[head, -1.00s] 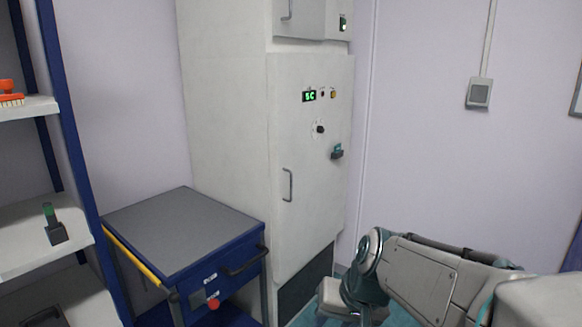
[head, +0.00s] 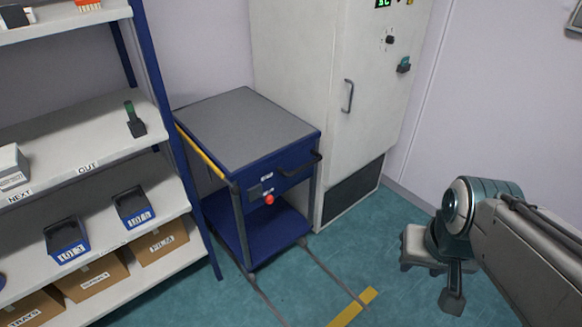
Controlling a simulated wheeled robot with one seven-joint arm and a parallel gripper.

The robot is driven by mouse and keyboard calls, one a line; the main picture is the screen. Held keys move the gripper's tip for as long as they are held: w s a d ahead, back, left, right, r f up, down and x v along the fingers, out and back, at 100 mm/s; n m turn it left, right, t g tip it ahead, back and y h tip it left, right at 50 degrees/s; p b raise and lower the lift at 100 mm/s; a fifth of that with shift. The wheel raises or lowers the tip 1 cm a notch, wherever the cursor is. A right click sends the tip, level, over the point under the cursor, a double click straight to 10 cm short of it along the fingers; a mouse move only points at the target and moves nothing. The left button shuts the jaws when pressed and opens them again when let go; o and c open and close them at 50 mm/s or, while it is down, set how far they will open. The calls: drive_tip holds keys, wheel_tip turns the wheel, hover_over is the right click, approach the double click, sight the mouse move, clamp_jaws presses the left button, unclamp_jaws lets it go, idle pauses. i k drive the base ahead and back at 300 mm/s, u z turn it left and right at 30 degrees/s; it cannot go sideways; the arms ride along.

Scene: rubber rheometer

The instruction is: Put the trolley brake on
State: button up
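The trolley (head: 245,125) stands between the shelf rack and the tall white cabinet. It has a grey top, a blue body and a blue lower shelf. A red knob (head: 269,199) shows on its front below the drawer; I cannot tell whether it is the brake or how it is set. A dark handle (head: 316,160) is at the drawer front, and a yellow bar (head: 200,151) runs along the left side. My gripper (head: 452,298) hangs at the lower right, well apart from the trolley. Its fingers are too unclear to tell open from shut.
The white cabinet (head: 300,60) adjoins the trolley on the right. The shelf rack (head: 80,151) on the left holds blue bins and cardboard boxes. The teal floor (head: 300,295) in front is clear, with dark lines and a yellow stripe (head: 352,307).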

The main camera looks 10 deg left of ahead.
sight(268, 199)
drive_tip(key=z, duration=0.05)
drive_tip(key=k, duration=0.65)
drive_tip(key=u, duration=0.55)
drive_tip(key=i, duration=1.7)
drive_tip(key=z, duration=0.4)
